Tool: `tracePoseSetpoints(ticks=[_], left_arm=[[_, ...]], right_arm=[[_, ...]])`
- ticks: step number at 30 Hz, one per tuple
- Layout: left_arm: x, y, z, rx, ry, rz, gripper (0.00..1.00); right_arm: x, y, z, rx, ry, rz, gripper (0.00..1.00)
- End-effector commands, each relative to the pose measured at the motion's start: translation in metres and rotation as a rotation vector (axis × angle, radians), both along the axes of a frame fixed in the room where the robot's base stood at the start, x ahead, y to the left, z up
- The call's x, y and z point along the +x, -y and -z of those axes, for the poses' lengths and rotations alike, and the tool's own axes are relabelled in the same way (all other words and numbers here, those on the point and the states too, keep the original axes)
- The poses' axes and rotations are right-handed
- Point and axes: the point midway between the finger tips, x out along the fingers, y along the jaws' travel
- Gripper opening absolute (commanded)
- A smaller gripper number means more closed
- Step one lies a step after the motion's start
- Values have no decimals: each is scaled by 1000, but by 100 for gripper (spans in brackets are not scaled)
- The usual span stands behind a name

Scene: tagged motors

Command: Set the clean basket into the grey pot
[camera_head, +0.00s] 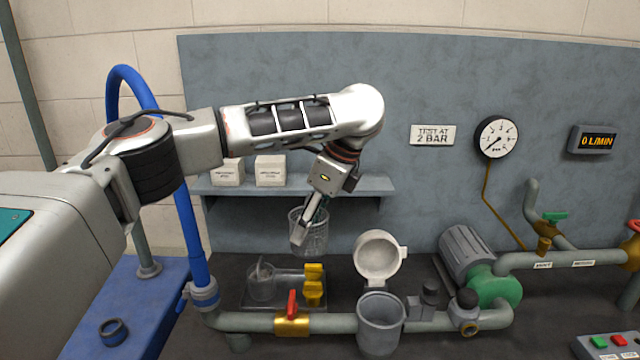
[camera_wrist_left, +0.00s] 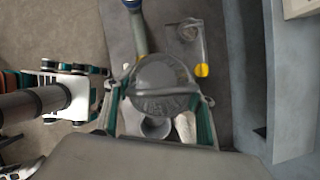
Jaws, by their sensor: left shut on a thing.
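My left gripper (camera_head: 308,222) is shut on a mesh basket (camera_head: 314,238) and holds it in the air, roughly upright. In the left wrist view the basket (camera_wrist_left: 160,88) sits between the fingers. The grey pot (camera_head: 380,328) stands on the pipe line, lower and to the right of the basket. Its round lid (camera_head: 379,256) is swung open at the back. In the left wrist view the pot (camera_wrist_left: 155,128) shows partly, behind the held basket.
A clear tray (camera_head: 300,277) holds another basket (camera_head: 262,281) beside yellow parts (camera_head: 314,285). A red-handled valve (camera_head: 292,312) lies left of the pot. A pump (camera_head: 475,262) stands right. A shelf (camera_head: 290,187) with boxes is behind. A blue pipe (camera_head: 190,220) rises at left.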

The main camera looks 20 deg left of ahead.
Motion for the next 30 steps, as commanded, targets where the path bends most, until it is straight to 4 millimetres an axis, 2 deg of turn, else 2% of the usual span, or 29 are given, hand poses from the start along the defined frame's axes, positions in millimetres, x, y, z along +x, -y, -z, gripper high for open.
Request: tracePoseSetpoints(ticks=[1,9,15,18,22,30], left_arm=[[-12,-8,12,5,1,-110,30],[-89,-39,84,3,-3,-848,30],[-146,-41,127,2,-9,-1362,30],[-167,-37,140,2,-10,-1533,30],[-173,-37,145,0,-6,-1628,30],[-169,-43,144,1,2,-1655,30]], right_arm=[[-1,1,1,-3,-1,-2,0],[-3,2,2,-5,-5,-3,0],[-3,1,2,-1,-6,-1,0],[-3,0,2,1,-6,0,0],[-4,-2,2,4,-7,1,0],[-4,-5,2,10,-9,3,0]])
